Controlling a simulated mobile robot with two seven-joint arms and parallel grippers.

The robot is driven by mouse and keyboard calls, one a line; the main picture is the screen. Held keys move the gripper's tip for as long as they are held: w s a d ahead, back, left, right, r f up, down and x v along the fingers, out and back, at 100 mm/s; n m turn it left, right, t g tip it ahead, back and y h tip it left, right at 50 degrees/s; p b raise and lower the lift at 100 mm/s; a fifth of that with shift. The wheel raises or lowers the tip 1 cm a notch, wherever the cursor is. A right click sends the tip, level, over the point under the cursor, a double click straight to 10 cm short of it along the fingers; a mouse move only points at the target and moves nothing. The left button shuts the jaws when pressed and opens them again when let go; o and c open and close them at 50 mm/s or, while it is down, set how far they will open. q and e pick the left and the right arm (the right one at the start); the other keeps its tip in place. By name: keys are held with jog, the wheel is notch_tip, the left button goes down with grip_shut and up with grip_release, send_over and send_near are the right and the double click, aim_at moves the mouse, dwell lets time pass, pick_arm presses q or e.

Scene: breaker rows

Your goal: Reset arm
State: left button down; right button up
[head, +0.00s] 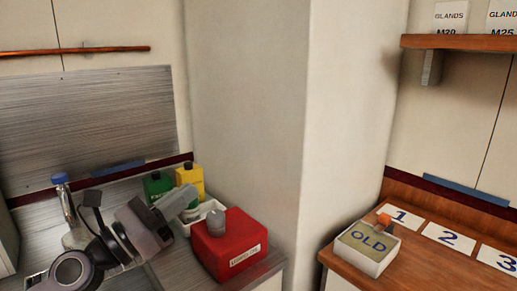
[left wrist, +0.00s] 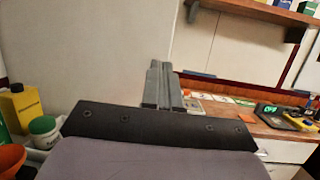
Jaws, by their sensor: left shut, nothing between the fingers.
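My left arm comes in from the lower left in the head view. My left gripper (head: 182,198) is shut and empty, held above the metal counter by the white tray. Its closed fingers also show in the left wrist view (left wrist: 161,84), with nothing between them. In the head view the fingers point up and right, toward the pale wall column. My right gripper is in neither view.
A red box (head: 233,249) with a grey knob stands right of the gripper. Green (head: 158,187) and yellow (head: 190,178) bottles stand behind it. A tap (head: 64,195) is at left.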

pick_arm(q)
jog(key=s+a+f+n+y, duration=0.2)
jog(key=a+f+n+y, duration=0.3)
jog(key=n, duration=0.6)
jog(key=s+a+f+n+t+y, duration=0.1)
jog(key=s+a+f+n+y, duration=0.1)
jog(key=f+n+y, duration=0.65)
jog(key=s+a+f+n+y, duration=0.2)
jog(key=s+a+n+y, duration=0.15)
jog(key=n, duration=0.95)
jog(key=s+d+f+n+g+h, duration=0.1)
jog(key=s+f+n+g, duration=0.6)
jog(key=s, duration=0.4)
jog(key=s+f+n+g+h, duration=0.1)
jog(key=s+f+n+g, duration=0.4)
jog(key=s+f, duration=0.55)
jog(key=w+d+f+m+t+h, duration=0.1)
jog(key=w+d+f+t, duration=0.2)
jog(key=w+f+t, duration=0.3)
jog(key=shift+f+h, duration=0.3)
jog(key=shift+f, duration=0.7)
jog(key=shift+m+t, duration=0.25)
jog(key=shift+t, duration=0.05)
jog(key=shift+a, duration=0.1)
